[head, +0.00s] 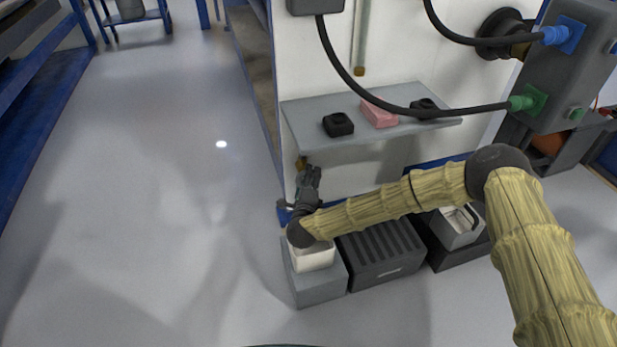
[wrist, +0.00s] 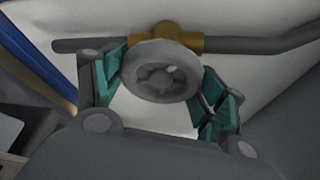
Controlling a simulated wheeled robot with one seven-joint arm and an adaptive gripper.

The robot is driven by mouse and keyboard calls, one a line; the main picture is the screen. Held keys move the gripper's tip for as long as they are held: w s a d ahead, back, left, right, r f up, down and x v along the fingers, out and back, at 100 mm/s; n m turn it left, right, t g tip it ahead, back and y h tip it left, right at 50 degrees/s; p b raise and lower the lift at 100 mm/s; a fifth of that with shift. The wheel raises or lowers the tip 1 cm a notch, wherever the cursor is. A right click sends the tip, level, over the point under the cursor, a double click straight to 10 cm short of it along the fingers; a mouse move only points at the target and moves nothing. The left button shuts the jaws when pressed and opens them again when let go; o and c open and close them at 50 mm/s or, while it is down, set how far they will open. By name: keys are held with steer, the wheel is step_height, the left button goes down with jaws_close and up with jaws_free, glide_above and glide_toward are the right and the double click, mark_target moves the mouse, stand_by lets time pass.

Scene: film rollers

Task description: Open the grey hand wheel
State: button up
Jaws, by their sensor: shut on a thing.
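The grey hand wheel (wrist: 160,72) is in the wrist view, a round disc with a recessed hub and a small pale mark on its upper right. It sits on a brass valve body (wrist: 187,40) on a grey pipe (wrist: 255,45). My gripper (wrist: 161,88) has its teal-padded fingers on the left and right sides of the wheel, shut on it. In the head view my gripper (head: 308,178) is under the grey shelf, by the white wall. The wheel is hidden there behind my gripper, with a bit of brass (head: 301,162) showing beside it.
The grey shelf (head: 300,120) above my gripper carries two black items (head: 338,124) and a pink block (head: 379,112). Below stand a grey box (head: 318,286), a black ribbed crate (head: 380,252) and a grey container (head: 458,228). Black cables hang above. The floor at left is clear.

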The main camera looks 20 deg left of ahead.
steer(key=shift+n+t+p, duration=0.3)
steer(key=shift+n+p, duration=0.1)
steer(key=shift+n, duration=0.5)
steer(key=o, duration=1)
steer(key=shift+v, duration=3.75)
